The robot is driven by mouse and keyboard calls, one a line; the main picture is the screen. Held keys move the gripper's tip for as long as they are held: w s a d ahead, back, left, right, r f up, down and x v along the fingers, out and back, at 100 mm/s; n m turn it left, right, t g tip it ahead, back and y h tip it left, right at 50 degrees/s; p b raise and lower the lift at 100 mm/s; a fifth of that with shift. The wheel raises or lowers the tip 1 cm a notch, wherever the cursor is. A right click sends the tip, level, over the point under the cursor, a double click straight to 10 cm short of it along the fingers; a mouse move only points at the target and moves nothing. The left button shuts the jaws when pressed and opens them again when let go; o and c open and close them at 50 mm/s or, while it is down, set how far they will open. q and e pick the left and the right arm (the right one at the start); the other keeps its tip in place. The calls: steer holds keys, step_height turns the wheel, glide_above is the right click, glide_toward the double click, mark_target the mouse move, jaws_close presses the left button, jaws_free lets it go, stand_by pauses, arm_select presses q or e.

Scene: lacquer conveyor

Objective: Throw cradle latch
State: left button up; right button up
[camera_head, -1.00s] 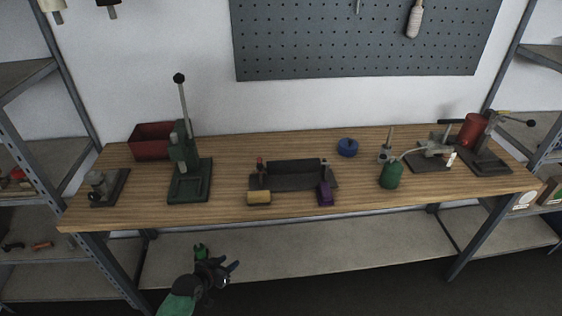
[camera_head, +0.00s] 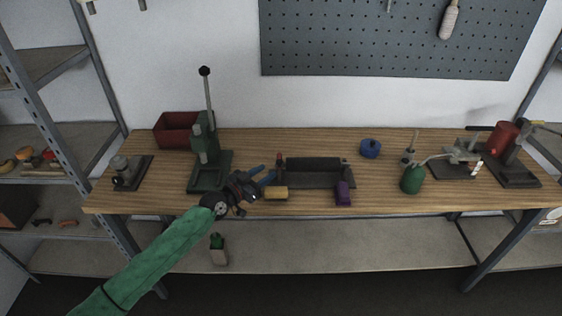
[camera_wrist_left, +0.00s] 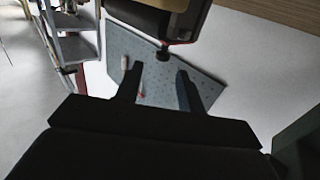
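The dark cradle (camera_head: 352,180) stands mid-bench with a black roller (camera_head: 313,164) lying in it. A small red-topped post (camera_head: 280,158), possibly the latch, stands at its left end. My left gripper (camera_head: 268,175) is open and empty, just left of the cradle and above the yellow block, fingers pointing right. I cannot tell whether it touches anything. In the left wrist view, my open fingers (camera_wrist_left: 160,75) show with a dark knob with red on it (camera_wrist_left: 163,52) ahead, near the gap between them. My right gripper is not in view.
A yellow block (camera_head: 276,194) and a purple block (camera_head: 343,194) sit at the cradle's front. A green lever press (camera_head: 208,150) stands close left of my gripper. A green oil can (camera_head: 411,180) and blue disc (camera_head: 370,148) are to the right.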

mark_target(277, 163)
arm_select(q)
steer(key=shift+w+d+r, duration=0.15)
steer(key=shift+w+r, duration=0.15)
steer(key=shift+w, duration=0.15)
steer(key=shift+p+x, duration=1.35)
steer(key=shift+x, duration=2.2)
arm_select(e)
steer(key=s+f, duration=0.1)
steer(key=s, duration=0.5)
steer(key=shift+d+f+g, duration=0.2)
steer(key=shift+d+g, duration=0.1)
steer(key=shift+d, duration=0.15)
arm_select(q)
steer(key=shift+f, duration=0.1)
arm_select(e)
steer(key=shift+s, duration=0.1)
arm_select(q)
jaws_close()
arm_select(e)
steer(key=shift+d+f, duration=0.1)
